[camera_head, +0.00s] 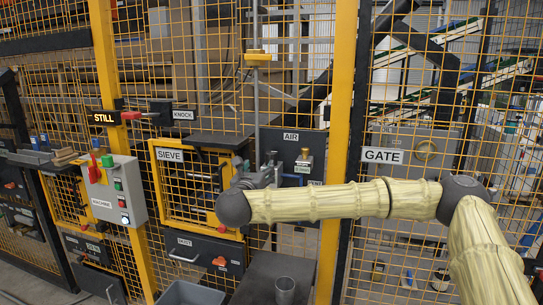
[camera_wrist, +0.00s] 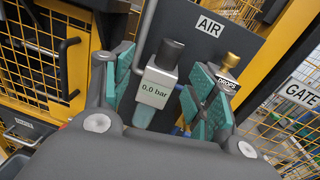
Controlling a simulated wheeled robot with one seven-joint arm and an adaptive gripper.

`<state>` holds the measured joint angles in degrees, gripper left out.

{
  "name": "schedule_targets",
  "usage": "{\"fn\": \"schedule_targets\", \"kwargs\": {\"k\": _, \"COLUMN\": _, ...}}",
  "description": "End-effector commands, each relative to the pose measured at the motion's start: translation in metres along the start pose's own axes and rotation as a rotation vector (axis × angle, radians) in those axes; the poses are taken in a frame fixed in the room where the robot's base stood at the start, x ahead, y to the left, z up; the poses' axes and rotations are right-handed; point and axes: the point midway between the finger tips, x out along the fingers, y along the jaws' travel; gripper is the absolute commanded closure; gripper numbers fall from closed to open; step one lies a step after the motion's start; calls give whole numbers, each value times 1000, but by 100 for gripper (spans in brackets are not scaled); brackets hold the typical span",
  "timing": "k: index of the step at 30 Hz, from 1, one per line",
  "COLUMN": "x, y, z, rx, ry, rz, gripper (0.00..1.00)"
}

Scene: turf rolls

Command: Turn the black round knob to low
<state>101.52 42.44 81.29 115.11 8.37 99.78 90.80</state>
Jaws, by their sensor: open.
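A black round knob (camera_wrist: 172,54) tops a grey regulator block (camera_wrist: 156,88) reading "0.0 bar" in the wrist view, below the AIR label. My gripper (camera_wrist: 165,76) is open, with its teal pads on either side of the block and knob. I see gaps on both sides, so the pads seem apart from them.
A MACHINE control box (camera_head: 115,190) with buttons and a small dial hangs at left. The SIEVE door (camera_head: 172,185), yellow posts and mesh fence surround the panel. A grey cup (camera_head: 285,290) stands below.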

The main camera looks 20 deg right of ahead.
Motion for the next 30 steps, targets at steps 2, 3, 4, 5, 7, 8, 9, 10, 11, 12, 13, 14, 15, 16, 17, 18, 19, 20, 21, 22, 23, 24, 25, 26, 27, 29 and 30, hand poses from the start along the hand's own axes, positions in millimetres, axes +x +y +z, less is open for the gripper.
{"fn": "schedule_targets", "kwargs": {"k": 2, "x": 6, "y": -11, "z": 12, "rx": 46, "ry": -2, "rz": -28, "gripper": 42}}
{"fn": "schedule_targets", "kwargs": {"k": 3, "x": 8, "y": -14, "z": 15, "rx": 59, "ry": -3, "rz": -36, "gripper": 42}}
{"fn": "schedule_targets", "kwargs": {"k": 4, "x": 10, "y": -16, "z": 17, "rx": 64, "ry": -3, "rz": -40, "gripper": 42}}
{"fn": "schedule_targets", "kwargs": {"k": 5, "x": 12, "y": -17, "z": 18, "rx": 68, "ry": -3, "rz": -42, "gripper": 42}}
{"fn": "schedule_targets", "kwargs": {"k": 7, "x": 18, "y": -17, "z": 19, "rx": 69, "ry": -3, "rz": -44, "gripper": 42}}
{"fn": "schedule_targets", "kwargs": {"k": 8, "x": 21, "y": -17, "z": 19, "rx": 69, "ry": -3, "rz": -44, "gripper": 42}}
{"fn": "schedule_targets", "kwargs": {"k": 9, "x": 26, "y": -17, "z": 19, "rx": 68, "ry": -3, "rz": -44, "gripper": 42}}
{"fn": "schedule_targets", "kwargs": {"k": 10, "x": 30, "y": -17, "z": 19, "rx": 68, "ry": -3, "rz": -43, "gripper": 42}}
{"fn": "schedule_targets", "kwargs": {"k": 11, "x": 35, "y": -18, "z": 19, "rx": 67, "ry": -3, "rz": -44, "gripper": 42}}
{"fn": "schedule_targets", "kwargs": {"k": 12, "x": 41, "y": -18, "z": 19, "rx": 67, "ry": -3, "rz": -44, "gripper": 42}}
{"fn": "schedule_targets", "kwargs": {"k": 13, "x": 46, "y": -18, "z": 20, "rx": 66, "ry": -3, "rz": -42, "gripper": 42}}
{"fn": "schedule_targets", "kwargs": {"k": 14, "x": 51, "y": -18, "z": 20, "rx": 66, "ry": -2, "rz": -43, "gripper": 42}}
{"fn": "schedule_targets", "kwargs": {"k": 15, "x": 58, "y": -18, "z": 20, "rx": 66, "ry": -2, "rz": -43, "gripper": 42}}
{"fn": "schedule_targets", "kwargs": {"k": 16, "x": 62, "y": -18, "z": 20, "rx": 66, "ry": -2, "rz": -42, "gripper": 42}}
{"fn": "schedule_targets", "kwargs": {"k": 17, "x": 68, "y": -18, "z": 20, "rx": 66, "ry": -2, "rz": -43, "gripper": 42}}
{"fn": "schedule_targets", "kwargs": {"k": 18, "x": 74, "y": -18, "z": 19, "rx": 65, "ry": -2, "rz": -42, "gripper": 42}}
{"fn": "schedule_targets", "kwargs": {"k": 19, "x": 78, "y": -18, "z": 19, "rx": 65, "ry": -3, "rz": -41, "gripper": 42}}
{"fn": "schedule_targets", "kwargs": {"k": 20, "x": 83, "y": -19, "z": 19, "rx": 65, "ry": -3, "rz": -42, "gripper": 42}}
{"fn": "schedule_targets", "kwargs": {"k": 21, "x": 88, "y": -19, "z": 19, "rx": 65, "ry": -3, "rz": -42, "gripper": 42}}
{"fn": "schedule_targets", "kwargs": {"k": 22, "x": 92, "y": -19, "z": 19, "rx": 65, "ry": -3, "rz": -41, "gripper": 42}}
{"fn": "schedule_targets", "kwargs": {"k": 23, "x": 96, "y": -19, "z": 19, "rx": 65, "ry": -3, "rz": -41, "gripper": 42}}
{"fn": "schedule_targets", "kwargs": {"k": 24, "x": 100, "y": -19, "z": 19, "rx": 65, "ry": -3, "rz": -41, "gripper": 42}}
{"fn": "schedule_targets", "kwargs": {"k": 25, "x": 103, "y": -19, "z": 18, "rx": 65, "ry": -3, "rz": -41, "gripper": 42}}
{"fn": "schedule_targets", "kwargs": {"k": 26, "x": 105, "y": -19, "z": 18, "rx": 65, "ry": -2, "rz": -40, "gripper": 42}}
{"fn": "schedule_targets", "kwargs": {"k": 27, "x": 108, "y": -19, "z": 18, "rx": 65, "ry": -3, "rz": -40, "gripper": 42}}
{"fn": "schedule_targets", "kwargs": {"k": 29, "x": 112, "y": -20, "z": 17, "rx": 65, "ry": -3, "rz": -41, "gripper": 42}}
{"fn": "schedule_targets", "kwargs": {"k": 30, "x": 113, "y": -20, "z": 17, "rx": 65, "ry": -3, "rz": -40, "gripper": 42}}
